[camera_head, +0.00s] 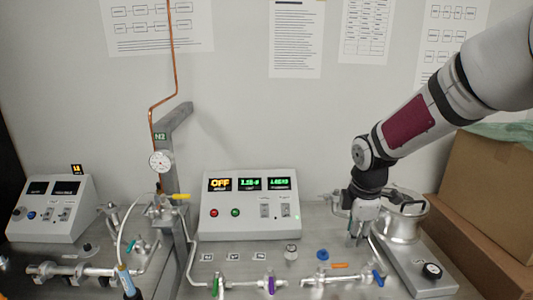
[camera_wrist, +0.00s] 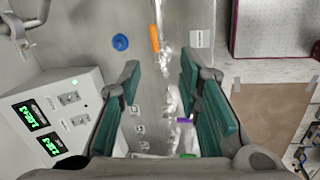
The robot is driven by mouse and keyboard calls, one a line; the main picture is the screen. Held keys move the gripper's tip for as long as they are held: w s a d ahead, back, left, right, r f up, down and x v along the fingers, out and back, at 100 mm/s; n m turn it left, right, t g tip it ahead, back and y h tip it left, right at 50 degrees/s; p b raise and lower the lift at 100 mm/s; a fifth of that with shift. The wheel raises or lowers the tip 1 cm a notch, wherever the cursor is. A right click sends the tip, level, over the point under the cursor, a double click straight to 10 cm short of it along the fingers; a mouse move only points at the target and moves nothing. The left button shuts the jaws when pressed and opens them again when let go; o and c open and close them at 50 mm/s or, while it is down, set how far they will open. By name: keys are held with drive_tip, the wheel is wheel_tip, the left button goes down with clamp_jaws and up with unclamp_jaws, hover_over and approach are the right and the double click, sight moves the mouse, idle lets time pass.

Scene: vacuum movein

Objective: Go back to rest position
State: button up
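My gripper (camera_head: 357,240) hangs pointing down above the right part of the metal bench, in front of a silver round chamber (camera_head: 404,222). In the wrist view my gripper (camera_wrist: 160,78) has its two green-padded fingers spread apart, with nothing between them. Below it run the silver pipe and valves. The orange handle (camera_wrist: 154,38) and the blue round knob (camera_wrist: 120,42) lie beyond the fingertips. In the head view the blue knob (camera_head: 323,255) stands left of my gripper and the orange handle (camera_head: 340,265) lies just below and left of it.
A control box (camera_head: 250,208) with lit displays stands left of my gripper. A second box (camera_head: 52,208) is at far left. A grey post (camera_head: 174,150) carries a gauge (camera_head: 161,161) and copper tube. Cardboard boxes (camera_head: 490,195) stand at right. Purple (camera_head: 271,284) and green (camera_head: 215,285) handles line the front pipe.

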drive_tip(key=s+a+r+m+t, duration=0.1)
drive_tip(key=s+a+r+m, duration=0.1)
drive_tip(key=s+r+m, duration=0.5)
drive_tip(key=s+a+r+m+t, duration=0.2)
drive_tip(key=s+r+m, duration=0.6)
drive_tip(key=s, duration=1)
drive_tip(key=shift+s+a+m+y, duration=0.25)
drive_tip(key=shift+a+m+y, duration=0.05)
drive_tip(key=shift+a+m, duration=0.4)
